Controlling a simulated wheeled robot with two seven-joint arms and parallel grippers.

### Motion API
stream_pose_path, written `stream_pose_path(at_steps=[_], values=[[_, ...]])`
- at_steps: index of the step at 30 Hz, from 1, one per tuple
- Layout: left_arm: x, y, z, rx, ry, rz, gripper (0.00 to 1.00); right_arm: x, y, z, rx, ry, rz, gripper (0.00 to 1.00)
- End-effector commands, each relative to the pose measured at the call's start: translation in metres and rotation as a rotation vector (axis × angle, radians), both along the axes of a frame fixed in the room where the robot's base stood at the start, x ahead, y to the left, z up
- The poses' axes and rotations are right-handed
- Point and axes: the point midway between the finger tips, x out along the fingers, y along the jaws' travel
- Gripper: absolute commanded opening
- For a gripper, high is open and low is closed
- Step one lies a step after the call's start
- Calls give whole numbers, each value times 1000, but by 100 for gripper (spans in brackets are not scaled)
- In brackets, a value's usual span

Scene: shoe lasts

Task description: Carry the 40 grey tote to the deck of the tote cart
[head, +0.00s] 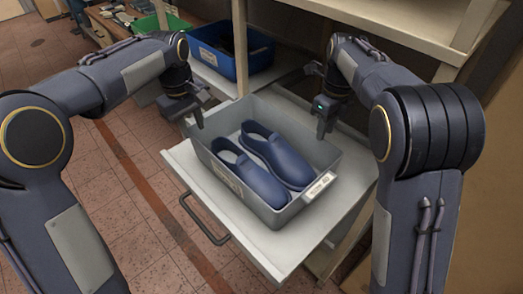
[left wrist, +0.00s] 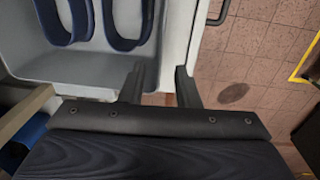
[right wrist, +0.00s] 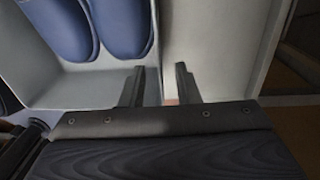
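The grey tote (head: 228,180), with a white label reading 40 on its near right side, stands upright on a pale pull-out board (head: 268,244). Two blue shoe lasts (head: 278,158) lie in it. My left gripper (head: 197,118) is at the tote's left wall. In the left wrist view its fingers (left wrist: 160,86) are apart, one on the inner side of the wall and one on the outer. My right gripper (head: 322,122) is at the opposite wall. In the right wrist view its fingers (right wrist: 159,86) are likewise apart on either side of the wall. Finger contact cannot be told.
A dark handle (head: 205,222) sticks out from the board's left edge. A rack post (head: 240,45) rises just behind the grey tote. Open tiled floor (head: 115,200) lies to the left.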

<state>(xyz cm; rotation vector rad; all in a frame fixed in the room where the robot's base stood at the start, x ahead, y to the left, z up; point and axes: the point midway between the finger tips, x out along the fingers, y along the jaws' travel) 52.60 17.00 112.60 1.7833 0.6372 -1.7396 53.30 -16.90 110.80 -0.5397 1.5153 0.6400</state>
Motion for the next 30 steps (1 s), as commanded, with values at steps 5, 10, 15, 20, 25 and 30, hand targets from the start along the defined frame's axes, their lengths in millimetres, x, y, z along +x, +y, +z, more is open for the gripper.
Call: stream_pose_path(at_steps=[5, 10, 15, 20, 25, 30], values=[[0, 0, 0, 0, 0, 0, 29, 0, 0, 0, 0, 0, 0, 29], [0, 0, -3, 0, 1, 0, 29, 0, 0, -3, 0, 1, 0, 29], [0, -1, -23, 1, 4, 0, 29, -2, 1, -22, -1, 5, -1, 29], [2, -2, -48, 1, 4, 0, 29, -3, 2, -46, -1, 4, -1, 29], [3, -4, -69, 1, 2, 0, 29, -4, 3, -66, 0, 3, 1, 29], [3, -4, -77, -1, -1, 0, 29, -4, 4, -74, 0, 0, 1, 29]])
